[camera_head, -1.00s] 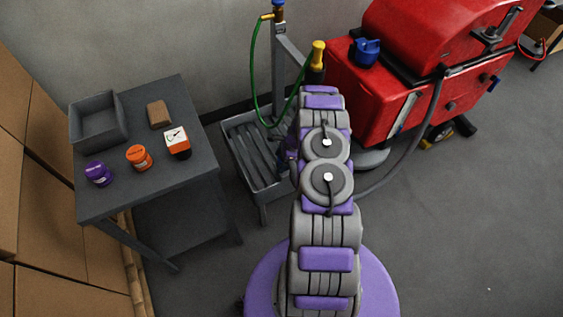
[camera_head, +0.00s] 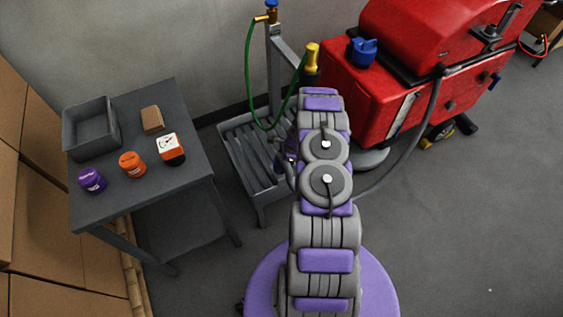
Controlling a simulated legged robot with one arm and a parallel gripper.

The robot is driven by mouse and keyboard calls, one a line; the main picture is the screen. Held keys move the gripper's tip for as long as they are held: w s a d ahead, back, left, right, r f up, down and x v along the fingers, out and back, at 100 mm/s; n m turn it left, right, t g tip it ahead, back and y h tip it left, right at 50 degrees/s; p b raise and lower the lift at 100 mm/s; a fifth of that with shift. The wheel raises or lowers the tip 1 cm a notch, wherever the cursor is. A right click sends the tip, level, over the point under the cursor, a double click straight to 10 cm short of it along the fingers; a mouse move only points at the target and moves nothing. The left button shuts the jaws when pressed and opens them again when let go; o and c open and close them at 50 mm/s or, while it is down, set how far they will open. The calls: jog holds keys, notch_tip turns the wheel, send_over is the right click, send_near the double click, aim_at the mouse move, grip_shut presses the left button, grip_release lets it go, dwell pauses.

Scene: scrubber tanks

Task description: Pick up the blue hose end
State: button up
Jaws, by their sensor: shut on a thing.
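My arm reaches forward up the middle of the view. My gripper (camera_head: 290,165) is mostly hidden behind it, with only a small dark part showing at the arm's left edge, over the grey slatted tray. It is shut on what seems to be the hose end. A grey hose (camera_head: 413,142) hangs from the red scrubber (camera_head: 375,100), curves down and passes behind my arm toward the gripper. The blue colour of its end cannot be made out clearly.
A green hose (camera_head: 249,85) loops from a blue-handled tap (camera_head: 271,14) toward a yellow nozzle (camera_head: 312,57). A blue cap (camera_head: 363,52) sits on the scrubber. A grey table (camera_head: 135,205) with a bin (camera_head: 88,128) and containers stands left. The right floor is clear.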

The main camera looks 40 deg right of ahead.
aim_at(276, 160)
jog(key=shift+w+r, duration=0.35)
jog(key=shift+r, duration=0.4)
jog(key=r, duration=0.1)
jog(key=r+p, duration=0.1)
jog(key=shift+s+a+r, duration=0.1)
jog(key=shift+a+r, duration=0.2)
jog(key=shift+r, duration=0.1)
jog(key=s+d+r+p, duration=0.2)
jog(key=s+p, duration=0.1)
jog(key=s, duration=0.4)
jog(key=s+d+r+p, duration=0.1)
jog(key=s+d+p, duration=0.2)
jog(key=s, duration=0.5)
jog(key=shift+s+d+r, duration=0.25)
jog(key=shift+r, duration=0.15)
jog(key=shift+a, duration=0.1)
jog(key=shift+s+a+p, duration=0.25)
jog(key=shift+s+p, duration=0.2)
jog(key=shift+s, duration=0.8)
jog(key=shift+s+a+p, duration=0.25)
jog(key=shift+s+p, duration=0.2)
jog(key=shift+s, duration=0.75)
jog(key=shift+r, duration=0.1)
notch_tip(276, 160, up, 24)
jog(key=p, duration=2.2)
jog(key=shift+p, duration=0.3)
